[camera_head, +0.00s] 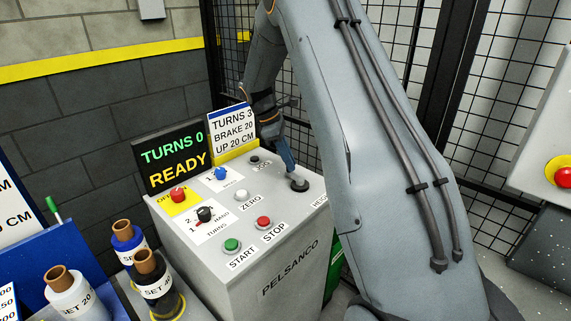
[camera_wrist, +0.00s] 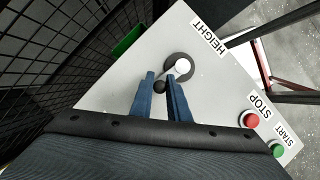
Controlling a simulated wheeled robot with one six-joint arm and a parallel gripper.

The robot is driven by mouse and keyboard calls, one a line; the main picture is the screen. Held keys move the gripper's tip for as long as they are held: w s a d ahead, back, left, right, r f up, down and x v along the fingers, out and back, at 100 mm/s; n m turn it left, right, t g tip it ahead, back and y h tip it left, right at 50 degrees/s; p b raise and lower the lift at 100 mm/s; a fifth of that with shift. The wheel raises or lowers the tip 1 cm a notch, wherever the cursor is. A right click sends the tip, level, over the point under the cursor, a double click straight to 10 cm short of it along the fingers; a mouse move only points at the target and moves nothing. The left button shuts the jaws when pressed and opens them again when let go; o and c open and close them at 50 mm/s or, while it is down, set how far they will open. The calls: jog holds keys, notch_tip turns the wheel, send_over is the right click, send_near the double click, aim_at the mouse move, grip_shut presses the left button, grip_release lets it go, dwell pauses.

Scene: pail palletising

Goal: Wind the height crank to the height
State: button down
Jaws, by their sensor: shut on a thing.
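The height crank (camera_wrist: 181,69) sits on the light grey top of the control cabinet, beside the word HEIGHT. In the wrist view it shows as a pale arm over a dark round base, with a dark knob (camera_wrist: 159,87) between my fingertips. My gripper (camera_wrist: 163,83) has blue fingers shut on that knob. In the head view my gripper (camera_head: 289,168) reaches down to the crank's dark base (camera_head: 299,185) at the cabinet's right corner. The display (camera_head: 172,157) reads TURNS 0, READY. The card (camera_head: 232,132) reads TURNS 3, BRAKE 20, UP 20 CM.
The panel has a green START button (camera_head: 232,245), a red STOP button (camera_head: 263,222), a ZERO button (camera_head: 240,195), and a red knob (camera_head: 178,194) on yellow. Black mesh fencing (camera_head: 433,120) stands behind the cabinet.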

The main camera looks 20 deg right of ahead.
jog(key=d+m, duration=0.1)
jog(key=d+m+y+b, duration=0.1)
jog(key=m, duration=0.1)
jog(key=shift+w+m+g, duration=0.2)
jog(key=shift+m+g, duration=0.1)
jog(key=shift+g, duration=0.1)
jog(key=d+m, duration=0.1)
jog(key=m+y, duration=0.1)
jog(key=m, duration=0.1)
jog(key=shift+s+d+r+m+g+b, duration=0.1)
jog(key=shift+s+d+m+g+b, duration=0.1)
jog(key=shift+d+m+g+b, duration=0.15)
jog(key=m, duration=0.1)
jog(key=s+d+m+y, duration=0.1)
jog(key=m, duration=0.1)
jog(key=shift+d+m+g+y, duration=0.25)
jog(key=shift+d+y, duration=0.05)
jog(key=shift+s+d+m+y, duration=0.25)
jog(key=shift+s+m+y, duration=0.1)
jog(key=shift+m, duration=0.5)
jog(key=shift+s+d+m+y, duration=0.25)
jog(key=shift+s+m, duration=0.05)
jog(key=shift+m, duration=0.55)
jog(key=c, duration=1.7)
grip_release()
jog(key=shift+s, duration=0.1)
jog(key=shift+a+b, duration=0.1)
jog(key=shift+b, duration=0.2)
